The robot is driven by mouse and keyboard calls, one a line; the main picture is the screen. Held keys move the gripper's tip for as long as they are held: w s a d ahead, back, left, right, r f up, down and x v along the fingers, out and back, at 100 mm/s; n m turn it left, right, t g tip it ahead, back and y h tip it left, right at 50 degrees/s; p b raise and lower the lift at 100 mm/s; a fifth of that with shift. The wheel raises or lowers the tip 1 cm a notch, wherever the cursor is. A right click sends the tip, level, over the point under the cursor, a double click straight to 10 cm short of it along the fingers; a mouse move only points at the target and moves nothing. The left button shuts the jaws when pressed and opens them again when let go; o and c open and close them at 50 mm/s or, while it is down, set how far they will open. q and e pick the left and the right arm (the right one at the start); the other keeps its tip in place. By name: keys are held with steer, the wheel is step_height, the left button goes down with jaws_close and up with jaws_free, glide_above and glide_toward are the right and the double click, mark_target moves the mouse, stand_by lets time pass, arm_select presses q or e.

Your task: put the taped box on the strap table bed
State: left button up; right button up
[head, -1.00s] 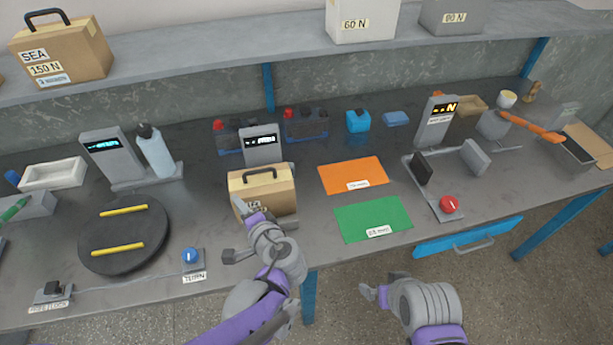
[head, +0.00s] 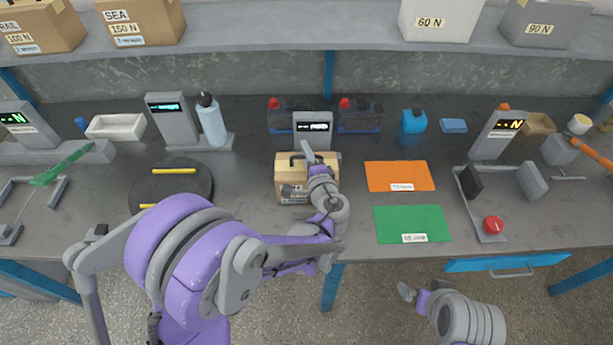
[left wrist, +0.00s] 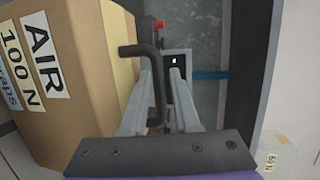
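The taped box (head: 283,165) is a tan carton with a paler band and a dark top handle. It stands in front of a small display post in the middle of the bench. In the left wrist view the box (left wrist: 60,90) bears an "AIR 100 N" label. My left gripper (left wrist: 160,68) is at the handle, fingers apart, the dark handle bar between or just beside them; no firm grip shows. A round black bed (head: 185,190) with two yellow straps lies left of the box, partly hidden by my left arm. My right gripper (head: 408,292) hangs before the bench, its opening unclear.
Orange (head: 398,176) and green (head: 410,222) mats lie right of the box. A white tray (head: 115,127) and a bottle (head: 211,120) stand behind the black bed. A red button (head: 493,225) is at the right. A shelf (head: 300,62) with weight-labelled boxes runs along the back.

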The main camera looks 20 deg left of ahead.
arm_select(q)
steer(key=shift+x, duration=0.85)
jaws_close()
stand_by(0.8)
